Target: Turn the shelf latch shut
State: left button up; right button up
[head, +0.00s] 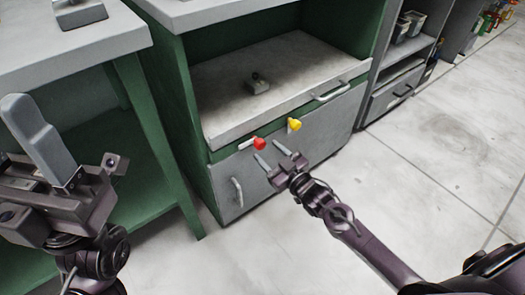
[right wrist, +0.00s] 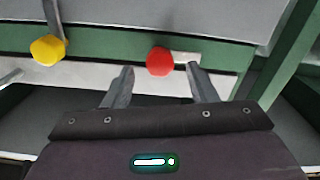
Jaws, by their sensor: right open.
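Two latch knobs stand at the seam between the pull-out shelf (head: 262,106) and the grey cabinet door (head: 335,120). I cannot tell which one is the shelf latch. My right gripper (head: 273,154) is open, just in front of and below the red knob. In the right wrist view the red knob (right wrist: 159,62) shows between the fingertips, untouched, and the yellow knob (right wrist: 48,50) lies outside them. My left gripper (head: 36,138) is at the far left, its opening unclear.
A shelf handle (head: 331,92) and a door handle (head: 237,192) stick out. A green-legged table (head: 150,140) stands at left. The tiled floor (head: 430,150) at right is clear.

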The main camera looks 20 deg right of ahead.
aim_at(263, 147)
jog(key=shift+b+x, duration=0.4)
jog(key=shift+x, duration=1.3)
jog(key=shift+c, duration=0.2)
